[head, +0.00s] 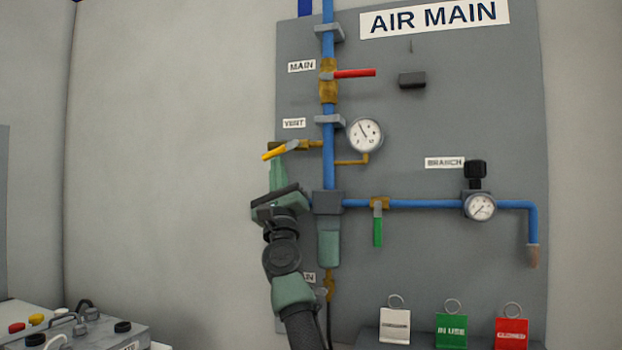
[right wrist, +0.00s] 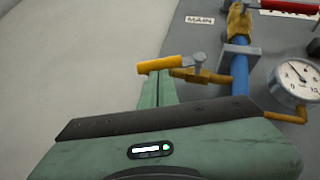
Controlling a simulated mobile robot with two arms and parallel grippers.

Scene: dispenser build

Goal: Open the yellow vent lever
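The yellow vent lever (head: 277,153) sticks out to the left of the brass vent valve, below the VENT label (head: 293,123), tilted slightly down at its free end. In the right wrist view the lever (right wrist: 165,64) lies across the tips of my gripper. My right gripper (head: 279,165) points up from below, its green fingers at the lever. In the right wrist view the fingers (right wrist: 158,80) are side by side with only a thin line between them, so it looks shut. I cannot tell whether the tips touch the lever. My left gripper is not in view.
A gauge (head: 365,134) and the blue pipe (head: 328,165) are right of the lever. The red main lever (head: 354,73) is horizontal above; the green branch lever (head: 377,230) hangs down. Several tags hang at lower right. The wall left of the panel is clear.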

